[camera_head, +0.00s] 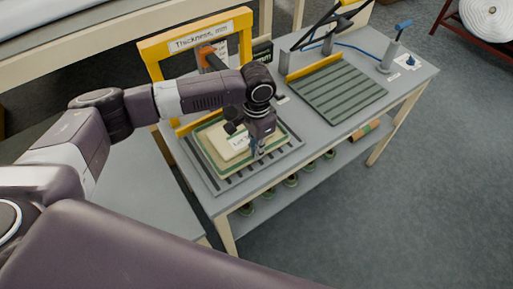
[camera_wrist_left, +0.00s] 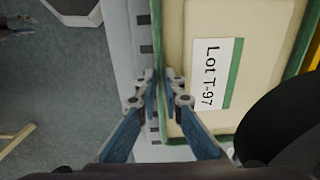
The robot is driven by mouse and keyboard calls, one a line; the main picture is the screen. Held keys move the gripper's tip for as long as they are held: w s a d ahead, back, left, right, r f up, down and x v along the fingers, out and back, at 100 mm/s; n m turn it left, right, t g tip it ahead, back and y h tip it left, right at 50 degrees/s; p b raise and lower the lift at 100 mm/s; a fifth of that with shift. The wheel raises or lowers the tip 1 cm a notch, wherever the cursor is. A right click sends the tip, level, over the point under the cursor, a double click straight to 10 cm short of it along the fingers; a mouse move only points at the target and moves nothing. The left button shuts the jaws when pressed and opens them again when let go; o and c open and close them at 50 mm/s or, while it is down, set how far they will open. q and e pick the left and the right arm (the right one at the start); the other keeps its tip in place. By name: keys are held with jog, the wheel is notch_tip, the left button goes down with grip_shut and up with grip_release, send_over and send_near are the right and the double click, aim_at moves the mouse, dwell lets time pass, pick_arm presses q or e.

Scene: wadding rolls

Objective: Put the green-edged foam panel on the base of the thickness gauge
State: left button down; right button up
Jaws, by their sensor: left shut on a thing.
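The foam panel (camera_head: 210,150) is cream with green edges. It lies flat over the grey, dark-slotted base (camera_head: 216,182) of the thickness gauge; I cannot tell whether it touches the base. The gauge's yellow frame (camera_head: 152,50) reads "Thickness, mm". In the left wrist view the panel (camera_wrist_left: 195,25) has a white label "Lot T-97". My left gripper (camera_head: 259,152) is at the panel's near right edge. Its fingertips (camera_wrist_left: 160,78) are shut on the green edge. The arm hides part of the panel and frame.
A dark green ribbed mat (camera_head: 335,93) with a yellow bar lies to the right on the table (camera_head: 290,112). A post with a blue handle (camera_head: 392,50) stands at the far right corner. Several green-ended rolls (camera_head: 291,181) are on the shelf below. Open floor lies to the right.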

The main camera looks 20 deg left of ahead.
pick_arm(q)
jog(key=c, duration=2)
grip_release()
jog(key=shift+c, duration=0.2)
pick_arm(e)
jog(key=shift+w, duration=0.5)
